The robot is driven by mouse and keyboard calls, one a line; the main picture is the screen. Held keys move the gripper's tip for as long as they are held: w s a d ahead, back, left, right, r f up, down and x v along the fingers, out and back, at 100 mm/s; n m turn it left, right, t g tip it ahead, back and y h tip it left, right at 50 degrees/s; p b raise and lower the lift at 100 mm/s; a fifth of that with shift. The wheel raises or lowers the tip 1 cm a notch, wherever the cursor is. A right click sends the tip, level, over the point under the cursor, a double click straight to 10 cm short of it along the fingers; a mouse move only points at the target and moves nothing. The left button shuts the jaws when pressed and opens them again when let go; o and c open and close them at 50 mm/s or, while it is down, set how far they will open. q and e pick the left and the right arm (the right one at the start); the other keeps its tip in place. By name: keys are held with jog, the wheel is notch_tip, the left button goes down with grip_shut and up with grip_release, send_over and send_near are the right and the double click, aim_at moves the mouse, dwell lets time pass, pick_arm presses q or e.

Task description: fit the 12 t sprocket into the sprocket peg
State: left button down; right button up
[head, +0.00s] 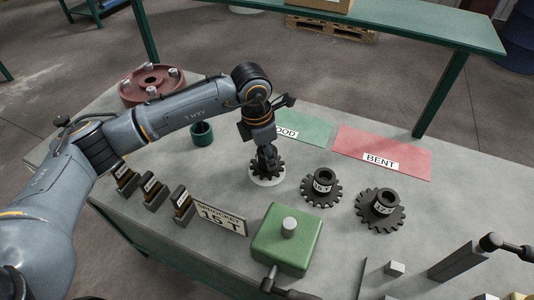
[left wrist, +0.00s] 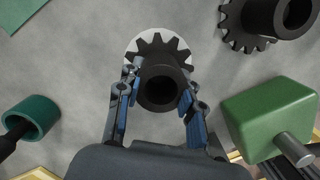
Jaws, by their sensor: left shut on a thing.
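My left gripper (head: 267,152) points down at the table and is shut on the hub of a small dark toothed sprocket (head: 272,171). In the left wrist view the blue-padded fingers stand on both sides of this sprocket's hub (left wrist: 160,67). The sprocket is over a white round disc (head: 258,181); I cannot tell whether they touch. Its label is hidden. A green block (head: 284,250) with a short grey upright peg (head: 289,227) stands to the right and nearer; the peg is bare. It also shows in the left wrist view (left wrist: 265,110). My right gripper is not in view.
Two larger labelled sprockets (head: 321,186) (head: 381,210) lie to the right. A "SPROCKET 15 T" sign (head: 221,215) and several small labelled blocks stand left of the green block. Green and red "BENT" mats (head: 383,153), a green cup (head: 202,135) and a red hub (head: 151,83) lie farther back.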

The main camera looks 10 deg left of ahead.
aim_at(260, 153)
pick_arm(q)
jog(key=shift+f+b, duration=0.9)
jog(key=shift+f, duration=0.1)
jog(key=c, duration=0.8)
grip_release()
jog(key=shift+r, duration=0.15)
jog(key=r, duration=0.4)
jog(key=a+r, duration=0.1)
jog(key=r, duration=0.3)
jog(key=s+r, duration=0.1)
jog(key=r, duration=0.2)
jog(key=shift+a+r, duration=0.25)
jog(key=shift+r, duration=0.15)
